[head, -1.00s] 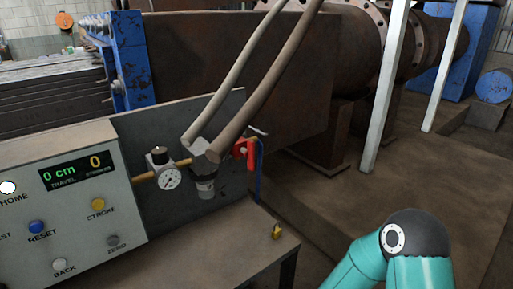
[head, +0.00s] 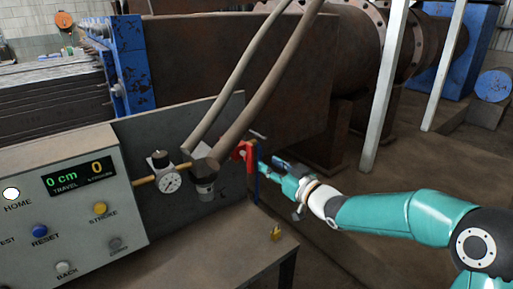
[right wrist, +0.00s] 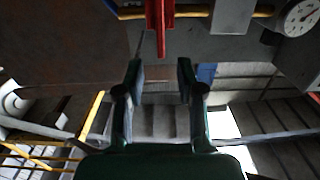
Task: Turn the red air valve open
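The red air valve (head: 243,151) sits at the right end of the brass air line on the grey panel. Its red handle also shows in the right wrist view (right wrist: 160,28), ahead of the fingers and roughly in line with the gap between them. My right gripper (head: 262,163) is right beside the valve and covers part of it in the head view. In the right wrist view its two fingers (right wrist: 160,76) are apart with nothing between them. Whether a finger touches the handle cannot be told. My left gripper is not in view.
A pressure gauge (head: 169,182) and an air filter (head: 204,186) sit left of the valve. Two thick hoses (head: 262,86) rise in front of the panel. A control box (head: 70,205) stands at left, and a small brass padlock (head: 276,233) is on the bench.

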